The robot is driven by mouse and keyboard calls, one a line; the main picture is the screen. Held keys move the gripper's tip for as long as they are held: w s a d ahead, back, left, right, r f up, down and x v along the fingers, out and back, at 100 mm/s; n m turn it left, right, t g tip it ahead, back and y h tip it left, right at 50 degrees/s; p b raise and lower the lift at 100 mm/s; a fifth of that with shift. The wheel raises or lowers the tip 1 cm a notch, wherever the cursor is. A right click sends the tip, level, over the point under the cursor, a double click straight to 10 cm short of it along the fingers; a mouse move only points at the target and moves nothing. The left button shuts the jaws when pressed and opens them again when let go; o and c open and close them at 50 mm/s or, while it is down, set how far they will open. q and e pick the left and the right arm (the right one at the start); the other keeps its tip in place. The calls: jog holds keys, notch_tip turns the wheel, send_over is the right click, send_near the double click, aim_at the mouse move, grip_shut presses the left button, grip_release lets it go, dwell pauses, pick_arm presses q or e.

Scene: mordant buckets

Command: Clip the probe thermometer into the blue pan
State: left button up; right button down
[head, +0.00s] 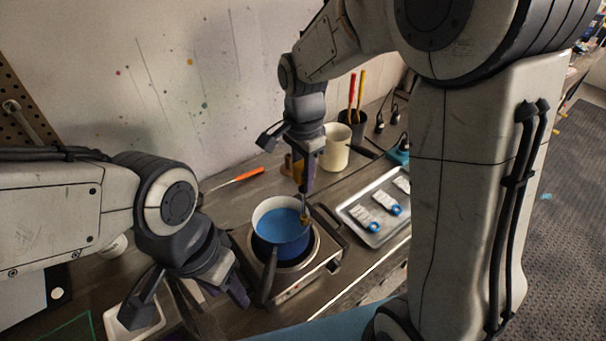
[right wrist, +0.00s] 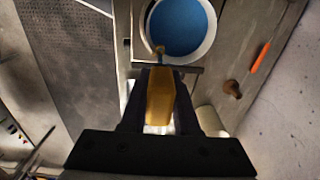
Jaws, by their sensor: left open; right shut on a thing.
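The blue pan (head: 282,248), pale inside and filled with blue liquid, sits on a burner; its dark handle points toward the front. My right gripper (head: 305,188) is above the pan's right rim, shut on the yellow body of the probe thermometer (head: 304,205). The thermometer's lower end and clip are at the rim; I cannot tell whether the clip grips it. In the right wrist view the yellow thermometer body (right wrist: 160,97) is between the fingers, and the pan (right wrist: 146,22) is just beyond. My left gripper (head: 190,300) is open and empty, left of the pan.
The hot plate (head: 322,268) carries the pan. A metal tray (head: 372,237) with white packets and blue-ended items lies to the right. A cream jar (head: 336,148) and a dark cup of tools stand behind. An orange-handled tool (head: 247,174) lies at the back left. A white tray (head: 134,322) is at front left.

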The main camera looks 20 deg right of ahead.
jog(key=shift+f, duration=0.1)
dwell(0.3)
jog(key=shift+f+b, duration=0.3)
jog(key=shift+f, duration=0.3)
dwell(0.3)
jog(key=shift+f+b, duration=0.35)
jog(key=shift+f, duration=0.2)
dwell(0.4)
jog(key=shift+f+b, duration=0.3)
jog(key=shift+f, duration=0.3)
dwell(0.3)
jog(key=shift+f+b, duration=0.35)
jog(key=shift+f, duration=0.25)
dwell(0.3)
